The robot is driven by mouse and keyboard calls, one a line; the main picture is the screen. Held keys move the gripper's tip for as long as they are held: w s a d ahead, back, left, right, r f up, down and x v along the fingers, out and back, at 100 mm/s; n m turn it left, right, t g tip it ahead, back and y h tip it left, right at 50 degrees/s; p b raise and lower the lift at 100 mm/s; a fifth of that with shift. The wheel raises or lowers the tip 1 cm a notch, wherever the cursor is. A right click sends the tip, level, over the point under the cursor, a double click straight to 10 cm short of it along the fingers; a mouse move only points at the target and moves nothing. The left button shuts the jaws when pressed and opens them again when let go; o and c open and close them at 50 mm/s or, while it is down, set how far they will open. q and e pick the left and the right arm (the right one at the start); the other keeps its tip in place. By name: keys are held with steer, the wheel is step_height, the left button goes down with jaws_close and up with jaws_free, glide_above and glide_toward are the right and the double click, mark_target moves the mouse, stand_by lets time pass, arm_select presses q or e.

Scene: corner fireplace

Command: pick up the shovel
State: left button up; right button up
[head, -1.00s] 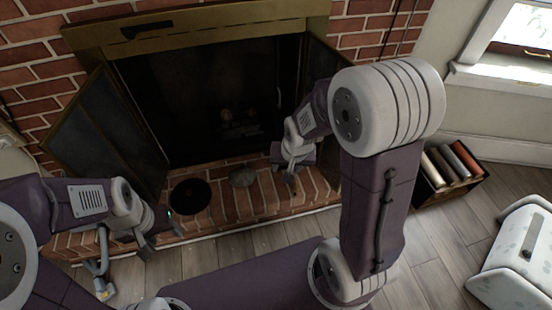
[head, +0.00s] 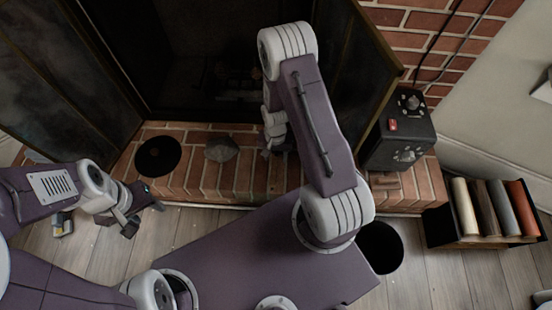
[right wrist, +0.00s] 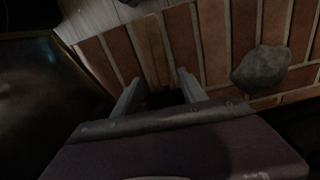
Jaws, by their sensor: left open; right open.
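I cannot pick out a shovel for certain in either view. My right gripper (head: 272,150) is low over the brick hearth (head: 262,178), partly hidden by my own arm. In the right wrist view its two fingers (right wrist: 160,92) stand apart, with a dark patch between them that I cannot identify. A grey stone-like lump (head: 221,148) lies on the hearth left of this gripper; the right wrist view also shows it (right wrist: 261,69) at the right, clear of the fingers. My left gripper (head: 146,213) is open and empty by the hearth's front edge.
A round black object (head: 158,156) sits on the hearth at left. A black box with a red part (head: 402,130) stands at right. A dark round container (head: 381,247) and a crate of colored cylinders (head: 494,210) are on the floor. Open fireplace doors (head: 365,80) flank the opening.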

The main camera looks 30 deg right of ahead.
mark_target(275, 164)
steer(key=shift+d+f, duration=0.1)
steer(key=shift+f, duration=0.15)
step_height(275, 164, down, 4)
steer(key=b, duration=0.2)
steer(key=shift+b, duration=0.4)
steer(key=f+b, duration=0.4)
steer(key=f, duration=0.1)
steer(key=shift+w+f, duration=0.15)
steer(key=shift+w, duration=0.05)
steer(key=shift+r, duration=0.2)
jaws_close()
